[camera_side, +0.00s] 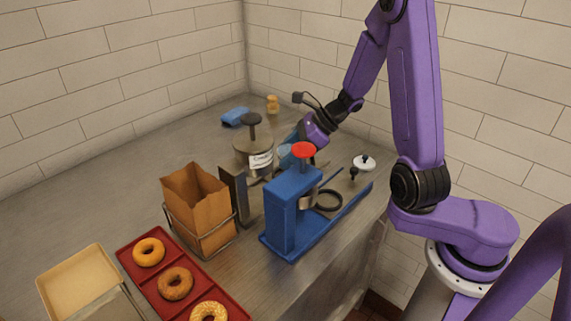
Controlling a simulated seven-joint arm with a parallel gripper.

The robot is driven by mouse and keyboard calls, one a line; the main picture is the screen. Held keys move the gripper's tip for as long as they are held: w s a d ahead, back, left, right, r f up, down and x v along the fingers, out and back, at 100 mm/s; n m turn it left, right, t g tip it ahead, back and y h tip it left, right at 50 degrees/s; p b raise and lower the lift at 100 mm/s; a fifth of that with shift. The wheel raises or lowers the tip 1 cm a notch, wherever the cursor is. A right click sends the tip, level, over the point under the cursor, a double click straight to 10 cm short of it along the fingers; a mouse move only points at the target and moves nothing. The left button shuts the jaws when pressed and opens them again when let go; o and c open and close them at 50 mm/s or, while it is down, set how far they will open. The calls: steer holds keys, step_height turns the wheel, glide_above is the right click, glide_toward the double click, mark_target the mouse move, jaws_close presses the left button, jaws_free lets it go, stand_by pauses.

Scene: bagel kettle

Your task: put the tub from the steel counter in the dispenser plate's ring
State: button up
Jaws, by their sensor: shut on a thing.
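My gripper (290,147) is behind the blue dispenser (290,205), pointing left and down beside a labelled canister. It is shut on what looks like a pale blue tub (285,157), low near the steel counter (130,205). The tub is mostly hidden by the dispenser, its red knob (303,150) and the canister, so I cannot tell if it touches the counter. The dispenser's plate (345,208) extends to the right. A dark ring (328,201) is above the plate, with nothing visible in it.
A paper bag (197,205) in a wire stand and a red tray (160,275) of bagels are in front. A white-topped object (364,163) lies behind the plate. A blue item (235,116) lies farther back.

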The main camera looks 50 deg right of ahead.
steer(key=shift+w+f, duration=0.5)
steer(key=shift+f, duration=0.15)
steer(key=shift+w+f, duration=0.1)
steer(key=shift+f, duration=1.5)
steer(key=o, duration=1.1)
steer(key=shift+f, duration=0.15)
steer(key=v, duration=1.2)
